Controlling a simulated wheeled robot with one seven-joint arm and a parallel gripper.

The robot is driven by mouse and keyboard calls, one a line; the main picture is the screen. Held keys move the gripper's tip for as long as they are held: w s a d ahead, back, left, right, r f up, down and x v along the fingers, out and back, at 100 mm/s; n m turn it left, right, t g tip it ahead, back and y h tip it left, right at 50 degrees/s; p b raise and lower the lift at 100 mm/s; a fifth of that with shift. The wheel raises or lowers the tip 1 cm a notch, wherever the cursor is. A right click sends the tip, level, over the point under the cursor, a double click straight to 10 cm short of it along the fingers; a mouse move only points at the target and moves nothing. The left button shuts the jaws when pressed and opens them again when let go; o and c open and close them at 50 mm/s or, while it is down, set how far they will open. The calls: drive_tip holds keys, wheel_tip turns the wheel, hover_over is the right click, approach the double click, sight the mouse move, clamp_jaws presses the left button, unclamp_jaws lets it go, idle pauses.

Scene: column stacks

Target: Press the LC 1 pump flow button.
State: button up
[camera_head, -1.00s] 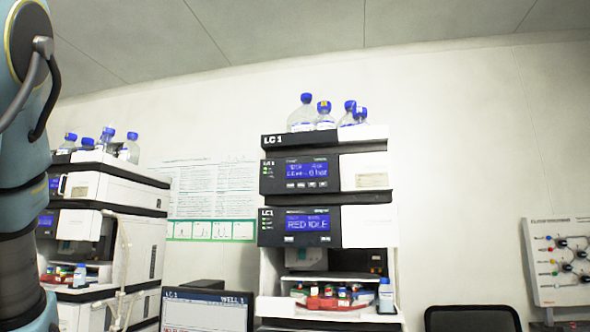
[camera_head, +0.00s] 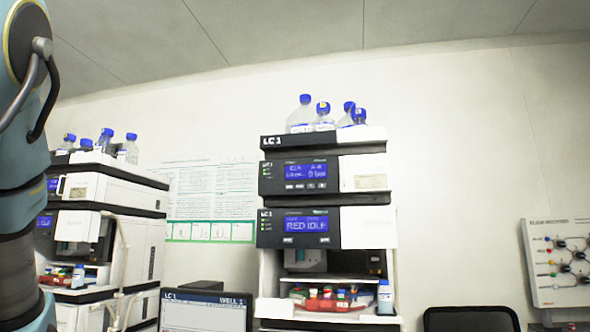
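The LC 1 stack (camera_head: 367,228) stands right of centre in the head view. Its upper module, the pump (camera_head: 299,175), has a dark panel with a lit blue display and a row of small pale buttons (camera_head: 305,186) beneath it. The button labels are too small to read. The module below (camera_head: 298,227) has a blue display reading "RED IDLE". My blue-green arm (camera_head: 20,180) fills the left edge. My gripper is not in view.
Bottles with blue caps (camera_head: 325,118) stand on top of the stack. A monitor (camera_head: 206,312) labelled LC 1 is in front at lower left of it. A second stack (camera_head: 108,220) stands at left, a dark chair back (camera_head: 472,320) at lower right, a wall board (camera_head: 556,262) at far right.

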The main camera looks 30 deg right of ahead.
clamp_jaws()
idle(0.8)
